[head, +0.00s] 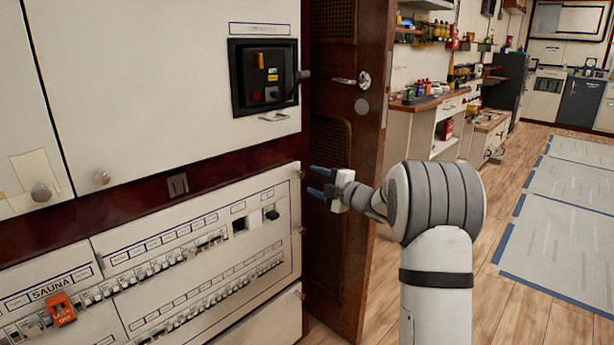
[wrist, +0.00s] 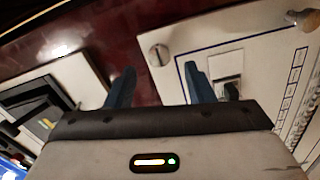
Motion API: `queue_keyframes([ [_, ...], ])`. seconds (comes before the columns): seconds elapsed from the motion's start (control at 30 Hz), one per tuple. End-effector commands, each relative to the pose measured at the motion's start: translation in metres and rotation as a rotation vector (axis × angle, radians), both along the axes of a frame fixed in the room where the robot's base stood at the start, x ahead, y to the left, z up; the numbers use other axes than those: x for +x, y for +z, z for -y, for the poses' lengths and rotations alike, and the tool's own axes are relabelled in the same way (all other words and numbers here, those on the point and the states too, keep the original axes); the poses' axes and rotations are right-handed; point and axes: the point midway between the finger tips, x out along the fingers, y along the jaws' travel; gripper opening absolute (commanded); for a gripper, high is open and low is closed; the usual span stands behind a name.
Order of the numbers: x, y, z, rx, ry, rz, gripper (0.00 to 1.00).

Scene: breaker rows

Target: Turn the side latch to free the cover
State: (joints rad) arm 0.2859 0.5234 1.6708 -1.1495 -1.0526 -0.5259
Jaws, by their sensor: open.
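A black-framed box (head: 262,77) with small buttons and switches inside is set in the upper white panel in the head view. A dark latch-like knob (head: 303,75) sticks out from its right side. Part of the box also shows at the left edge of the wrist view (wrist: 45,107); which way the latch points is unclear there. My gripper (head: 317,182) has two blue fingers, apart and empty. It is below and slightly right of the latch, clear of it. In the wrist view the fingers (wrist: 159,70) point toward the dark red strip between the panels.
The lower breaker panel (head: 210,245) has rows of switches, a black knob (head: 271,214) and an orange tag (head: 61,309). A brown door (head: 345,140) with a metal handle (head: 352,81) stands just right of the panels. Open floor lies farther right.

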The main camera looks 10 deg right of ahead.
Motion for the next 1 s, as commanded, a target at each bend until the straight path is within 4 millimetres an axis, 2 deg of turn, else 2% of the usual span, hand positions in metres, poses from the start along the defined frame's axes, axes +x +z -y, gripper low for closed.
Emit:
queue_keyframes([
  [0.2, -0.02, 0.0, 0.015, -0.002, -0.001, 0.0, 0.48],
  [0.53, -0.023, 0.0, 0.016, -0.001, 0.001, 0.001, 0.48],
  [0.6, -0.023, 0.005, 0.016, 0.001, -0.01, -0.004, 0.48],
  [0.67, -0.024, 0.017, 0.016, 0.008, -0.037, -0.017, 0.48],
  [0.77, -0.027, 0.052, 0.018, 0.036, -0.136, -0.069, 0.48],
  [0.83, -0.034, 0.083, 0.022, 0.073, -0.241, -0.13, 0.48],
  [0.9, -0.046, 0.112, 0.027, 0.124, -0.361, -0.206, 0.48],
  [1.0, -0.073, 0.144, 0.035, 0.211, -0.529, -0.328, 0.48],
])
